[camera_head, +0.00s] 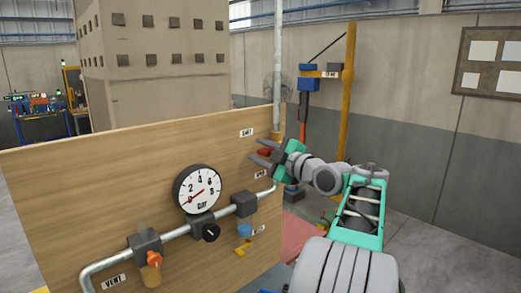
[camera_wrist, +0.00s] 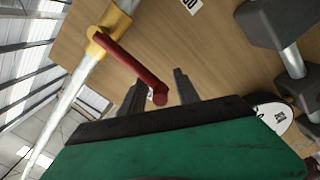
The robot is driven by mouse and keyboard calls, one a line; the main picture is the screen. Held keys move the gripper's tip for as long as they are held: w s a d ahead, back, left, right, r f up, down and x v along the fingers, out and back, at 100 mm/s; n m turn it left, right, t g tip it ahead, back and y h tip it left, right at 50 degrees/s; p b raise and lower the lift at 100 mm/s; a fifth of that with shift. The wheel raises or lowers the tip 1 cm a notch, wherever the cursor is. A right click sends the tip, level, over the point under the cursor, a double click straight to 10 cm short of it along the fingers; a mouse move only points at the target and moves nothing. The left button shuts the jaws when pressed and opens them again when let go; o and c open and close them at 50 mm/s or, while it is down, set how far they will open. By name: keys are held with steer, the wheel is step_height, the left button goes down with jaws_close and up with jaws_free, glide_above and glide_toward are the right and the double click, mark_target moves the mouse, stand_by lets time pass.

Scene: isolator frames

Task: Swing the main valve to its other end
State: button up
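The main valve is a red lever (camera_wrist: 130,65) on a yellow body (camera_wrist: 97,42) on a pipe at the right end of the board. In the wrist view the lever slants down and right from the body, its round end lying between my fingers. In the head view only a small red part of the lever (camera_head: 264,152) shows between the fingers; the yellow body is hard to make out there. My gripper (camera_head: 257,150) is open, with its fingers (camera_wrist: 158,82) on either side of the lever's end and a gap visible in the wrist view.
A wooden board (camera_head: 110,180) carries a round gauge (camera_head: 197,189), a horizontal pipe (camera_head: 110,262), a black knob (camera_head: 211,233), an orange knob (camera_head: 152,262) and a blue and yellow fitting (camera_head: 244,230). Labels (camera_head: 246,132) sit near the valve.

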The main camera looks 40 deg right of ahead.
steer(key=shift+c, duration=0.2)
jaws_close()
steer(key=shift+f, duration=0.25)
stand_by(0.9)
